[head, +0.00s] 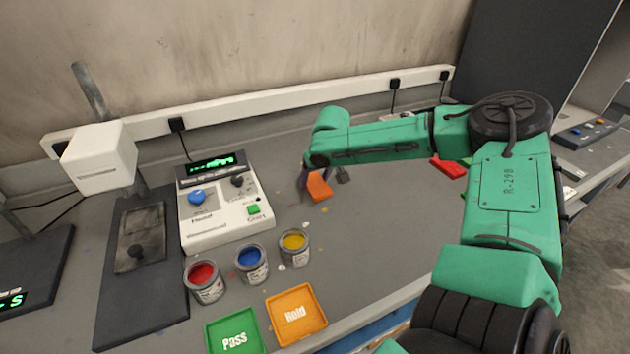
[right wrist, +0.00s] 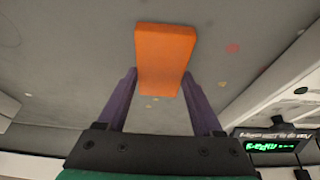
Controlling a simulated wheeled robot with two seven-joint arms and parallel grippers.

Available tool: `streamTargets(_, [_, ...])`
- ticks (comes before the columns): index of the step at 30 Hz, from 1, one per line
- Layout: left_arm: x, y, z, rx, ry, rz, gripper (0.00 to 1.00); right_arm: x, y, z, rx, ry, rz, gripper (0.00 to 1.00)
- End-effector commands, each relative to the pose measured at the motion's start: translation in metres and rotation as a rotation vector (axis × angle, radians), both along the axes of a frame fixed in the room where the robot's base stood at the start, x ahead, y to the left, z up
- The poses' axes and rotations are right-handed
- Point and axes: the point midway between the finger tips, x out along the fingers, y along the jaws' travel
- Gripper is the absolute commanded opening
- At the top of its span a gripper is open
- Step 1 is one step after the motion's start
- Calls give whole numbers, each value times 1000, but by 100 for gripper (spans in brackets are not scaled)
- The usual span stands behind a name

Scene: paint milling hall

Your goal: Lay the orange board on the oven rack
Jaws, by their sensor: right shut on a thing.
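The orange board (head: 319,186) is a small flat block over the bench behind the paint tins. My right gripper (head: 312,180) is shut on it, with the arm reaching in from the right. In the right wrist view the board (right wrist: 164,55) sits between the purple fingertips (right wrist: 160,78) and sticks out beyond them. I cannot tell whether it touches the bench. I cannot make out an oven rack in either view. My left gripper is not in view.
Red (head: 205,282), blue (head: 251,263) and yellow (head: 293,248) paint tins stand before a white meter (head: 222,205). Green Pass (head: 235,332) and orange Hold (head: 297,315) trays lie in front. A red block (head: 448,167) lies behind my arm. The middle bench (head: 385,230) is clear.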

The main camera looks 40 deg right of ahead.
Motion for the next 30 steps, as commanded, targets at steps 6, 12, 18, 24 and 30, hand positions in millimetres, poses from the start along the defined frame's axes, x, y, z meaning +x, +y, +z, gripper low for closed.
streamTargets(6, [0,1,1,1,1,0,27,2,0,56,0,-13,1,3])
streamTargets(12, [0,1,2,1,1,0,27,2,0,134,-3,-10,-1,3])
streamTargets(18, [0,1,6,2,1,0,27,1,0,185,-1,-4,-1,3])
streamTargets(24, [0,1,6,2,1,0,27,0,1,198,1,-1,2,3])
streamTargets(30, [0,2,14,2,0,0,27,1,0,206,0,-2,1,3])
